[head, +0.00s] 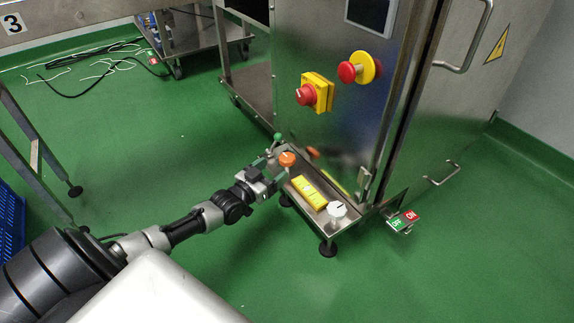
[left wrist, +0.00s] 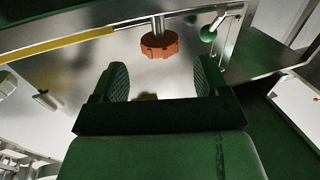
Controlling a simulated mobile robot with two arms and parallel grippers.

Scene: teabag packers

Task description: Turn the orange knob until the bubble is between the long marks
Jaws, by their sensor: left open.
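The orange knob (head: 287,159) sits at the far end of a small steel platform (head: 322,223) on the cabinet's front. The knob (left wrist: 159,45) also shows in the left wrist view, just past my fingertips. My left gripper (head: 280,164) is open at the knob, and its two fingers (left wrist: 160,65) are apart with nothing held between them. In the wrist view the knob lines up between the fingers; I cannot tell whether they touch it. A yellow level (head: 309,192) lies on the platform. Its bubble and marks are too small to read. My right gripper is not in view.
A white knob (head: 337,210) stands at the platform's near end, and a green ball (head: 278,137) on a rod is beyond the orange knob. Red buttons (head: 347,72) are on the cabinet (head: 330,125) above. The green floor (head: 130,165) at left is largely clear.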

